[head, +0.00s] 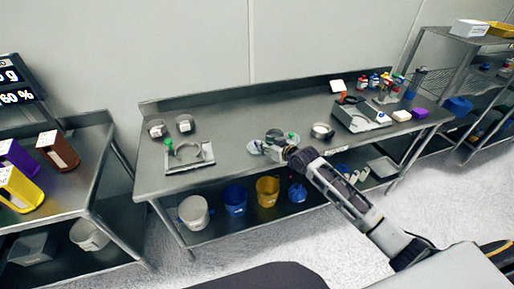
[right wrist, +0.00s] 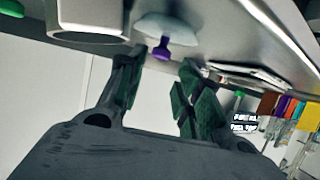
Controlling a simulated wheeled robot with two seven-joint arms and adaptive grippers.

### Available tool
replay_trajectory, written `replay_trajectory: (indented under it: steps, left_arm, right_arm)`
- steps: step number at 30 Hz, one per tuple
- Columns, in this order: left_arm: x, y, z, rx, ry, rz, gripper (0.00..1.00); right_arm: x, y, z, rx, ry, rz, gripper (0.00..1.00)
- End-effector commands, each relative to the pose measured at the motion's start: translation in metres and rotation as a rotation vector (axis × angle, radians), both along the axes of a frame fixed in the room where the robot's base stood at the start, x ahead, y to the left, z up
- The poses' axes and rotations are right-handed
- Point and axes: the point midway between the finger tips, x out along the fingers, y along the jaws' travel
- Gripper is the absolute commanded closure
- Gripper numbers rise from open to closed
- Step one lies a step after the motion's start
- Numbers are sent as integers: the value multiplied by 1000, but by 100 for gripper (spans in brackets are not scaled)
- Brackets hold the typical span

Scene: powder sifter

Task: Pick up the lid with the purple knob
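The lid with the purple knob shows in the right wrist view as a pale translucent lid (right wrist: 172,27) with a purple knob (right wrist: 162,50) at its middle. My right gripper (right wrist: 161,62) is open, with its two dark green finger pads apart on either side of the knob. The knob lies near the fingertips; I cannot tell whether they touch it. In the head view my right gripper (head: 277,146) is over the middle of the steel table (head: 235,125), and the purple knob cannot be made out there. My left gripper is not in view.
A tray (head: 204,162) with a metal ring stands left on the table, near two round metal pieces. Another metal ring (head: 322,131) lies right of my gripper. A grey box (head: 360,117) and bottles fill the right end. Buckets, including a blue one (head: 235,199), stand on the lower shelf.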

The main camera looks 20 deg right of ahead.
Motion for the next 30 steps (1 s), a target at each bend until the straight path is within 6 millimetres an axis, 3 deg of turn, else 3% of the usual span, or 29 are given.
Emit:
replay_trajectory:
  steps: [19,30]
  left_arm:
    - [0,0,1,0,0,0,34]
    - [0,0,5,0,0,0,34]
  right_arm:
    - [8,3,-3,0,0,0,66]
    - [29,10,-14,0,-1,0,66]
